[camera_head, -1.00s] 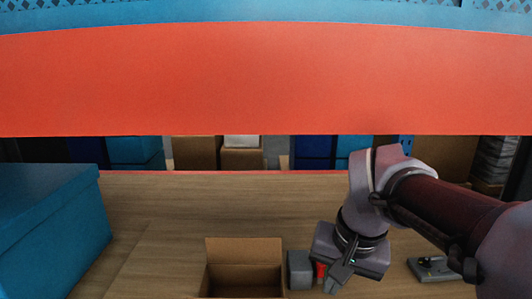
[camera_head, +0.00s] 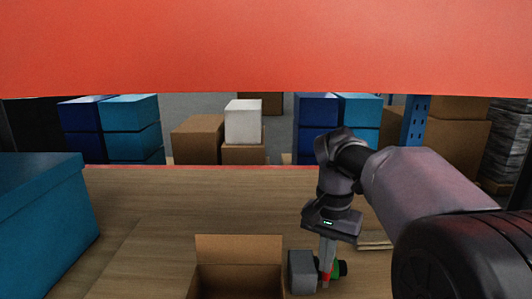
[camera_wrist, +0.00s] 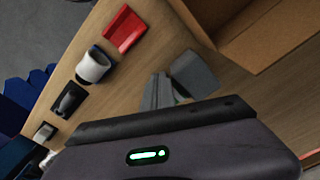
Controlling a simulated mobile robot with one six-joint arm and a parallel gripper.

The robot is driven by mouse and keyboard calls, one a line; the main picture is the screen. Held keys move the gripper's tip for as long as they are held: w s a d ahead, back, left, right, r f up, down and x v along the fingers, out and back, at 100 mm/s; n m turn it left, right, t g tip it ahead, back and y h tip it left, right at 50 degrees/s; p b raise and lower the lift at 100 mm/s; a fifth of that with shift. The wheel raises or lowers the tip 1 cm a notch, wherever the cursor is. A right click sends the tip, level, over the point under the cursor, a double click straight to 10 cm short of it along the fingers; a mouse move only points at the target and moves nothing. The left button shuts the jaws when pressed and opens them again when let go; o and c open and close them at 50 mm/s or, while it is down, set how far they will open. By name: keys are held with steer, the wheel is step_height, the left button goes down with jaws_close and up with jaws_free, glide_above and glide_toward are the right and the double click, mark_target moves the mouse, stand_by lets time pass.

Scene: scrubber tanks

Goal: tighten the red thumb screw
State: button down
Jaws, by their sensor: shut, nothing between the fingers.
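A grey block (camera_head: 301,271) stands on the wooden table just right of an open cardboard box. A small red part (camera_head: 326,276), which looks like the red thumb screw, shows beside the block and is partly hidden by my fingers. My gripper (camera_head: 327,268) points down at it, shut and empty; I cannot tell whether the fingertips touch the red part. A black and green round piece (camera_head: 340,267) shows just right of the fingers. In the wrist view, my shut fingers (camera_wrist: 158,82) are close beside the grey block (camera_wrist: 193,73); no red screw is visible there.
The open cardboard box (camera_head: 238,249) stands close left of the block. A large blue box (camera_head: 40,215) fills the table's left. A red beam (camera_head: 265,50) crosses above. The wrist view shows a red tray (camera_wrist: 124,30), a white cylinder (camera_wrist: 93,66) and a black item (camera_wrist: 69,100).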

steer(key=shift+f, duration=0.8)
steer(key=shift+w+r+p, duration=0.15)
steer(key=shift+p, duration=0.25)
steer(key=shift+w+a+p, duration=0.1)
steer(key=shift+p, duration=1.6)
